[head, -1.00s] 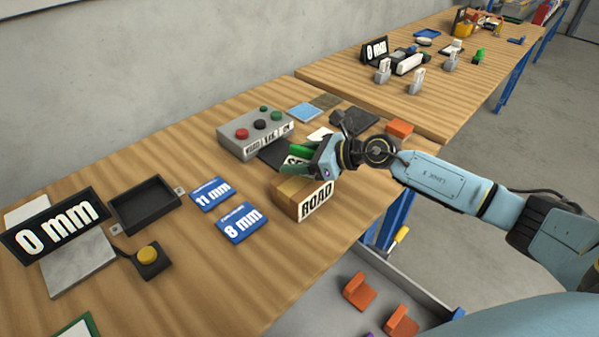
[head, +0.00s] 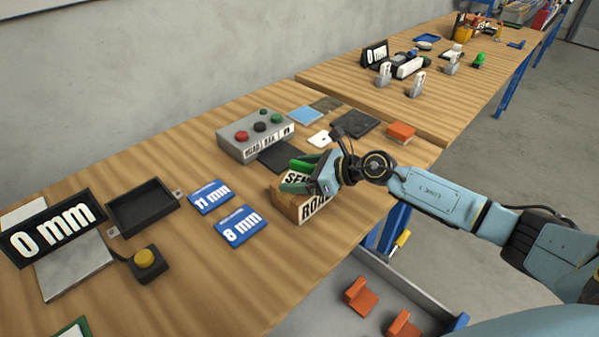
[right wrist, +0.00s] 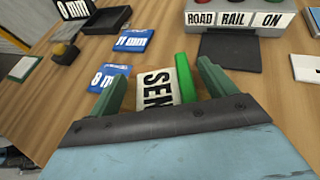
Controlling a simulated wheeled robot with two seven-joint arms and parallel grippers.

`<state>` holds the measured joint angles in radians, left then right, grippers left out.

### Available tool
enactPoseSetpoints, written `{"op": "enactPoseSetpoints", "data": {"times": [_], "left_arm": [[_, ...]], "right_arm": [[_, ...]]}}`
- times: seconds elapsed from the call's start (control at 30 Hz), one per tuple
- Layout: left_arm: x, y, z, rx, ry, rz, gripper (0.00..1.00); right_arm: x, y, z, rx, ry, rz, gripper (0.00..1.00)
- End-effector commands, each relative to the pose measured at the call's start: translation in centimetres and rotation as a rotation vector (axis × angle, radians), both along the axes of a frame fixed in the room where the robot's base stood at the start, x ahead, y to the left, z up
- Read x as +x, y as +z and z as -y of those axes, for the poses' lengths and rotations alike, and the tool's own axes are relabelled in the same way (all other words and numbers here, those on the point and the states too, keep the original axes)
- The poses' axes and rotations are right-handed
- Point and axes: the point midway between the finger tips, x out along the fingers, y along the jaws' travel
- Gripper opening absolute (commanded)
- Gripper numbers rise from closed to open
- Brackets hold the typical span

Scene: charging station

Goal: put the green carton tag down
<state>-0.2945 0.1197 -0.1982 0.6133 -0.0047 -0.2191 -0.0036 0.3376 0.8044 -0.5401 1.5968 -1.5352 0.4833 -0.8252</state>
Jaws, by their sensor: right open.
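I cannot tell whether the tag rests fully on the carton. My left gripper is not in view.
A grey button box (head: 250,140) stands behind the carton, with a dark pad (head: 280,157) before it. Blue cards (head: 240,226) reading "11 mm" and "8 mm" lie to the left. An orange block (head: 401,131) is near the right edge.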

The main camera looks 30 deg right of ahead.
Motion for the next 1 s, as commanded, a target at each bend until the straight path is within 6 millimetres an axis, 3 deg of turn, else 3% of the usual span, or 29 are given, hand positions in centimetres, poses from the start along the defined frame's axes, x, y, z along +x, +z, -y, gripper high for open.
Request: {"op": "enactPoseSetpoints", "data": {"times": [0.23, 0.7, 1.0], "left_arm": [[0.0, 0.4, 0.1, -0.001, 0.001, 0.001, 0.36], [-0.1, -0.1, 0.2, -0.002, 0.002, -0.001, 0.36], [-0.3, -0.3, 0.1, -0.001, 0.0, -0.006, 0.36]], "right_arm": [[-0.1, 0.5, 0.1, -0.001, -0.001, 0.0, 0.83], [-6.6, 3.7, 5.9, -0.005, 0.002, -0.003, 0.83], [-8.1, 4.7, 7.3, -0.001, 0.0, -0.001, 0.83]]}}
